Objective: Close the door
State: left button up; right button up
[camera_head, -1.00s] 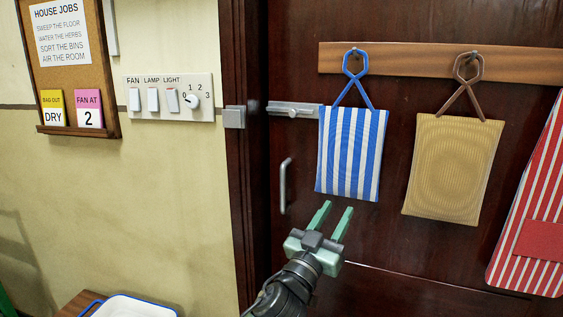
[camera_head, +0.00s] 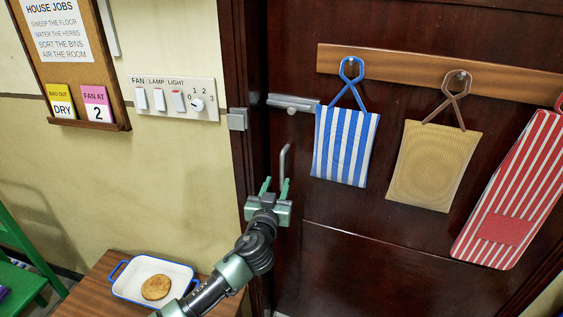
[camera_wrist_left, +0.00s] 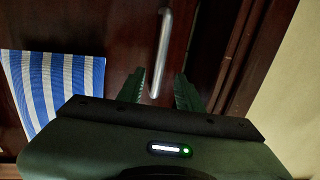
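The dark wooden door (camera_head: 345,240) fills the right of the head view. Its metal bolt (camera_head: 293,103) is apart from the grey catch (camera_head: 237,119) on the frame; how far the door stands open is hard to tell. The upright metal handle (camera_head: 284,160) is near the door's left edge. My left gripper (camera_head: 275,184) is open just below the handle in the head view. In the left wrist view, the handle (camera_wrist_left: 162,45) runs down between the open fingers of my left gripper (camera_wrist_left: 158,86); contact is not clear. My right gripper is not in view.
A striped blue bag (camera_head: 345,145), a tan bag (camera_head: 434,165) and a red striped bag (camera_head: 508,190) hang from a rail on the door. A switch panel (camera_head: 174,98) is on the wall. A white tray (camera_head: 125,287) holding a round brown item stands at lower left, beneath my arm.

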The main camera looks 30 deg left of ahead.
aim_at(282, 172)
pick_arm(q)
jog(key=p+x, duration=0.1)
jog(key=x, duration=0.6)
jog(key=shift+w, duration=0.3)
grip_shut()
jog(key=shift+f, duration=0.1)
dwell(1.1)
